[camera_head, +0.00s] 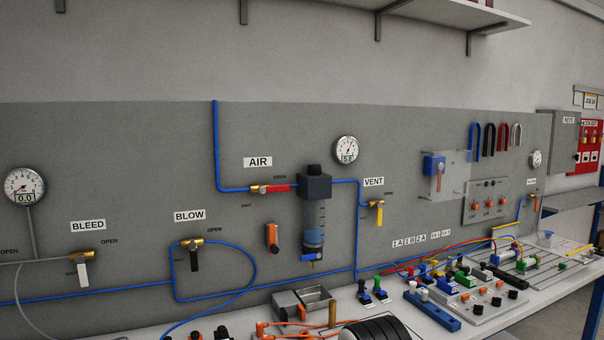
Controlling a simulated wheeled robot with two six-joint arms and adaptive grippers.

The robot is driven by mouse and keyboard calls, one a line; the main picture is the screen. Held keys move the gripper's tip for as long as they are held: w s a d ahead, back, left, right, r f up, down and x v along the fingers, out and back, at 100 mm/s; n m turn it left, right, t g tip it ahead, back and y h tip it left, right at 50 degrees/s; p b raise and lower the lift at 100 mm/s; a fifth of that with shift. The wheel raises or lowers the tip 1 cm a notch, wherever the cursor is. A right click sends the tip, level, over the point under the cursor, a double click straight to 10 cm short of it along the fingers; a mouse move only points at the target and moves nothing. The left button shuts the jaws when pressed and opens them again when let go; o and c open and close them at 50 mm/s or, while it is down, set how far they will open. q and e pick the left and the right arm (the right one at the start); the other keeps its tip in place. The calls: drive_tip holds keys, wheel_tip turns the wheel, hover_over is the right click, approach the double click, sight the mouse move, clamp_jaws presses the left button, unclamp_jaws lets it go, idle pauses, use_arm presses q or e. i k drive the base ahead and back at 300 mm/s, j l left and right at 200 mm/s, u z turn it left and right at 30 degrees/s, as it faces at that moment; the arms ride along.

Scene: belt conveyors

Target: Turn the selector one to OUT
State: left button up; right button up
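A grey control plate (470,214) is fixed to the wall panel at the right. It carries a row of small orange-red knobs (488,204) with tiny lettering under them. The lettering is too small to read, so I cannot tell which knob is selector one or which way it points. A second grey plate with several orange and black knobs (496,302) lies on the bench at the right; its marks cannot be read either. Neither of my grippers shows in the head view.
The wall panel holds the AIR valve (280,188), VENT valve (379,204), BLOW valve (194,243), BLEED valve (81,254), gauges (25,187) and blue hoses. Fittings and hoses crowd the bench. A dark ribbed object (376,329) is cut off below. A shelf (420,12) hangs above.

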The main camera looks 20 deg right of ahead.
sight(478, 308)
drive_tip(key=z, duration=1.65)
